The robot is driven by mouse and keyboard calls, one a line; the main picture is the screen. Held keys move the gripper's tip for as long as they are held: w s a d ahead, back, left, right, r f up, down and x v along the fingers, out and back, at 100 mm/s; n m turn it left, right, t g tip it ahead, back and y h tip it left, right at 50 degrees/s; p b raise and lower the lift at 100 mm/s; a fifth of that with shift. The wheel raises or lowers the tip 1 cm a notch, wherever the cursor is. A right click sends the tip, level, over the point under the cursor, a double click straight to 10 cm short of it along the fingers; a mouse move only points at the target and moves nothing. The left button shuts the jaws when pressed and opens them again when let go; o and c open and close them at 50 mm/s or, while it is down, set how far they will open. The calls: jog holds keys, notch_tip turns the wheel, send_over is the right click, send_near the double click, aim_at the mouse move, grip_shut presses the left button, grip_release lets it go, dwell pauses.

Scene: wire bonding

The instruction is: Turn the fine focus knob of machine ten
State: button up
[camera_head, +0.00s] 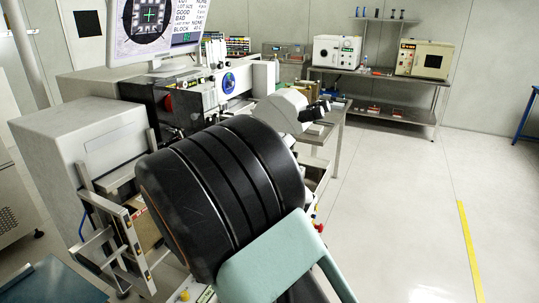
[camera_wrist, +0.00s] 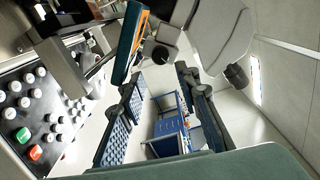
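The bonding machine (camera_head: 240,78) stands behind my arm in the head view. Its grey microscope head (camera_head: 280,108) has black eyepieces (camera_head: 314,111). In the wrist view the pale microscope body (camera_wrist: 220,38) is at the upper right, with a black eyepiece (camera_wrist: 237,75). A dark round knob (camera_wrist: 160,53) sits left of that body; I cannot tell whether it is the fine focus knob. My gripper (camera_wrist: 159,83) has its two fingers spread apart, with nothing between them. The dark knob appears just beyond the finger ends. My gripper is hidden behind my arm in the head view.
A control panel with white, red and green buttons (camera_wrist: 35,112) lies at the left of the wrist view. A teal and orange part (camera_wrist: 131,42) is close to the left finger. A monitor (camera_head: 155,28) stands above the machine. The floor at right is clear.

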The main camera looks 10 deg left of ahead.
jog(key=p+x, duration=0.2)
jog(key=x, duration=0.9)
jog(key=shift+s, duration=0.1)
grip_shut()
jog(key=n+p, duration=0.1)
jog(key=n, duration=1.6)
jog(key=shift+p, duration=0.35)
